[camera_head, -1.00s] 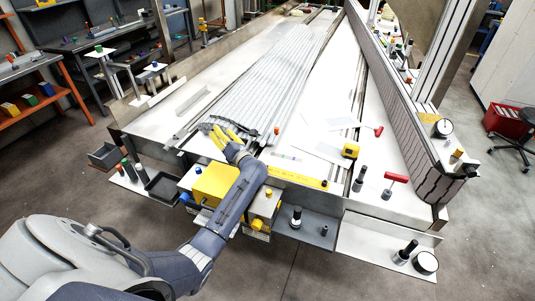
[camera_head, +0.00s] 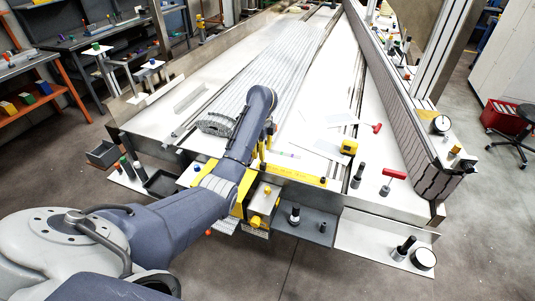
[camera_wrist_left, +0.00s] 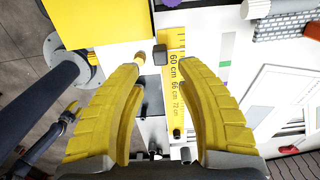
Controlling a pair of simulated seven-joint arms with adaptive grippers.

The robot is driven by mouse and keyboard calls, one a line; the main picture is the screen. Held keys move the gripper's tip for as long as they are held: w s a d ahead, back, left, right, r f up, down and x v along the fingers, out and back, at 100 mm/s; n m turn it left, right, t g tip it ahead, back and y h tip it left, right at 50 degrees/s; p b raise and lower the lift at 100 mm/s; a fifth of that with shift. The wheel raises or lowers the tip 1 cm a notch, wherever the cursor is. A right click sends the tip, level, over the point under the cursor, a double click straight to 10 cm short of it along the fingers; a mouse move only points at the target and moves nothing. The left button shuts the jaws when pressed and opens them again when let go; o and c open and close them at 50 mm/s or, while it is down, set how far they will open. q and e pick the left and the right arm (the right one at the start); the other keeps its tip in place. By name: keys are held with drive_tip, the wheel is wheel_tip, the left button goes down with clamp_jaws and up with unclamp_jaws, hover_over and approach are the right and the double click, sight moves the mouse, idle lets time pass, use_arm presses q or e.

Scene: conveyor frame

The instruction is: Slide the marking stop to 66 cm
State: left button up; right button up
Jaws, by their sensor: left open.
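A yellow ruler (camera_head: 295,175) lies along the front edge of the bench. In the left wrist view the ruler (camera_wrist_left: 174,88) reads 60 cm, 66 cm and 72 cm. A small dark square block (camera_wrist_left: 160,54), which looks like the marking stop, sits beside the ruler near the 60 cm label. My left gripper (camera_head: 262,153) points down over the ruler's left part. In the left wrist view its yellow fingers (camera_wrist_left: 160,72) are open, spread on either side of the block with nothing held. My forearm hides the ruler's left end in the head view.
A grey coiled slat belt (camera_head: 217,123) lies left of my wrist. A yellow tape measure (camera_head: 348,147), a red-handled tool (camera_head: 394,179) and dark cylinders (camera_head: 358,175) stand to the right. A yellow knob (camera_head: 256,221) sits below the front edge.

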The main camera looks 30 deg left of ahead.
sight(264, 163)
use_arm(q)
drive_tip(key=shift+d+f, duration=0.2)
drive_tip(key=shift+f, duration=0.1)
wheel_tip(264, 163, down, 7)
drive_tip(key=shift+f, duration=0.1)
drive_tip(key=shift+a, duration=0.1)
clamp_jaws()
